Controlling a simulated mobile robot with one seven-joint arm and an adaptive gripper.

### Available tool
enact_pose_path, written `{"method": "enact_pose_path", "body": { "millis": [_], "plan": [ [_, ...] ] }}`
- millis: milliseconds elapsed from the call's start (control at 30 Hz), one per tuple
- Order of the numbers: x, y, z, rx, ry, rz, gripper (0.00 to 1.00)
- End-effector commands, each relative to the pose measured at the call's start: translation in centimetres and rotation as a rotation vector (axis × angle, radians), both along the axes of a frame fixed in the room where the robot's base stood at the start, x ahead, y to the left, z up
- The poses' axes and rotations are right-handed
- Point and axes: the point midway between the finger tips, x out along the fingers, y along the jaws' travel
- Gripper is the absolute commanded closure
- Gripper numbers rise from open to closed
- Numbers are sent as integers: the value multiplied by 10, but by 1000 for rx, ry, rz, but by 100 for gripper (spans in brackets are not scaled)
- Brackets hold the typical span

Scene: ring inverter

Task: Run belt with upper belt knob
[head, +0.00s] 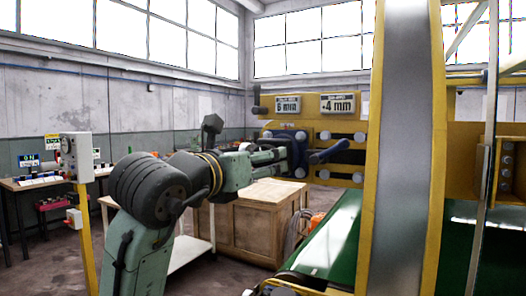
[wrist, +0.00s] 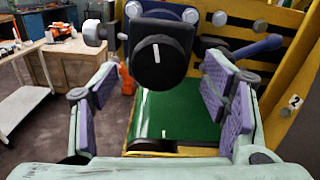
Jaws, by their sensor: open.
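A round black knob (wrist: 160,62) with a short, near-upright white mark is on the yellow machine panel (wrist: 225,18). In the wrist view it lies ahead of my open gripper (wrist: 161,85), toward the top between the two purple-padded fingers. The fingers stand apart on either side, and whether they touch the knob cannot be told. No label names this knob in view. In the head view my gripper (head: 282,154) reaches to the panel's dark blue round part, and my fingers hide the knob there. The green belt (head: 332,240) lies below the panel and also shows in the wrist view (wrist: 180,115).
A blue handle (head: 330,152) sticks out just right of my gripper. Signs reading 6 mm (head: 287,104) and -4 mm (head: 337,103) sit above. A yellow-edged grey upright band (head: 405,150) stands at right. A wooden crate (head: 250,225) stands below my arm.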

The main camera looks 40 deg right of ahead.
Motion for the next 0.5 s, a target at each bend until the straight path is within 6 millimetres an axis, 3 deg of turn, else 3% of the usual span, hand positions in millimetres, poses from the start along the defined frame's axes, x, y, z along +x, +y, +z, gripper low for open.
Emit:
{"method": "enact_pose_path", "body": {
  "millis": [200,500],
  "plan": [
    [10,-25,1,0,1,-1,32],
    [13,-30,-1,0,0,1,32]
  ]
}}
